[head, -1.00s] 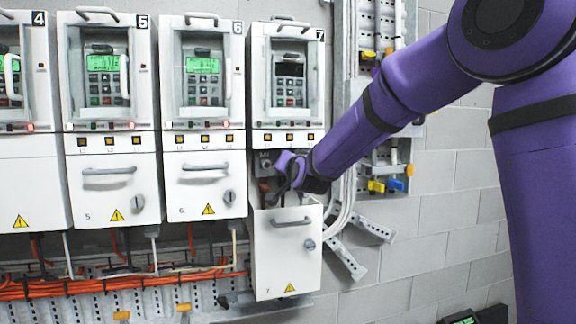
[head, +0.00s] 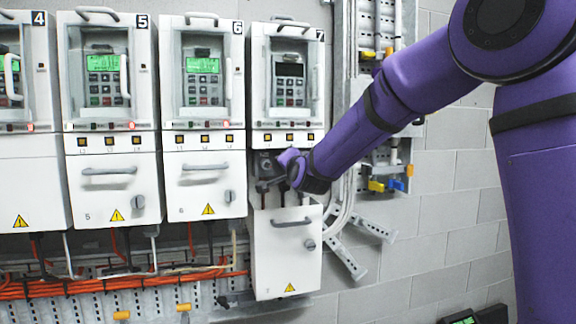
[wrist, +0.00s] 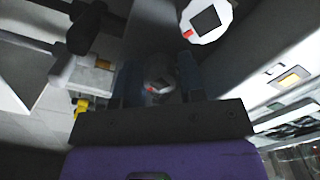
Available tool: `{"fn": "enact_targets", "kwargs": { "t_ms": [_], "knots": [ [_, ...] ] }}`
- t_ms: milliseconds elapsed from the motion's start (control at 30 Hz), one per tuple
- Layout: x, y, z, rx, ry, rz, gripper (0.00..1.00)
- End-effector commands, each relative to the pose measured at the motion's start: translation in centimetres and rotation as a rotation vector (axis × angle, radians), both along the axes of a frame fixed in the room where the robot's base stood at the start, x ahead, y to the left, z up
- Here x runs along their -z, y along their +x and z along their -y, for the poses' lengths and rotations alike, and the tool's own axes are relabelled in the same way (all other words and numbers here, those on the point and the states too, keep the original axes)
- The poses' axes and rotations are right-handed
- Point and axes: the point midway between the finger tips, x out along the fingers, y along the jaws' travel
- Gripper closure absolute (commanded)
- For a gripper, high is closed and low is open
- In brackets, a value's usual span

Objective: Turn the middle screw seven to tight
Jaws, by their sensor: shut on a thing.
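Drive seven's lower cover (head: 287,255) hangs lowered, baring a dark terminal bay under its keypad. My gripper (head: 271,184) reaches into this bay from the right. In the wrist view, my gripper's two dark fingers (wrist: 158,88) stand on either side of a round grey screw head with a red mark, the middle screw (wrist: 157,78), and are shut on it. The head is dim and partly hidden by the fingers. Another round pale screw head (wrist: 205,18) with a black square and a red mark shows at the upper right, clear of the fingers.
Drive six (head: 203,100) stands close on the left with its cover shut. White cables (head: 347,200) and a perforated rail lie right of the bay. In the wrist view, a dark handle-like part (wrist: 88,27) is near the fingers at upper left.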

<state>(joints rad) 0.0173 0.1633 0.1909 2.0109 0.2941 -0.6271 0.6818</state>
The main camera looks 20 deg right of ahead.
Motion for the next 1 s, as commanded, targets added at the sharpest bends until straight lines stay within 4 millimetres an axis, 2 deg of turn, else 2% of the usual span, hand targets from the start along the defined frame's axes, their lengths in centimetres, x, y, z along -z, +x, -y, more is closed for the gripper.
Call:
{"fn": "enact_targets", "kwargs": {
  "t_ms": [200, 233, 267, 533, 667, 1000],
  "knots": [
    [0.2, 0.0, 0.0, 0.000, -0.001, -0.004, 0.87],
    [0.2, 0.0, 0.0, 0.000, -0.001, -0.004, 0.61],
    [0.2, 0.0, 0.0, 0.000, -0.001, -0.004, 0.58],
    [0.1, -0.1, 0.0, 0.000, -0.001, -0.001, 0.58],
    [0.0, -0.9, 0.0, 0.000, -0.001, -0.001, 0.58],
    [0.0, -6.8, 0.0, 0.000, -0.002, -0.001, 0.58]
  ]
}}
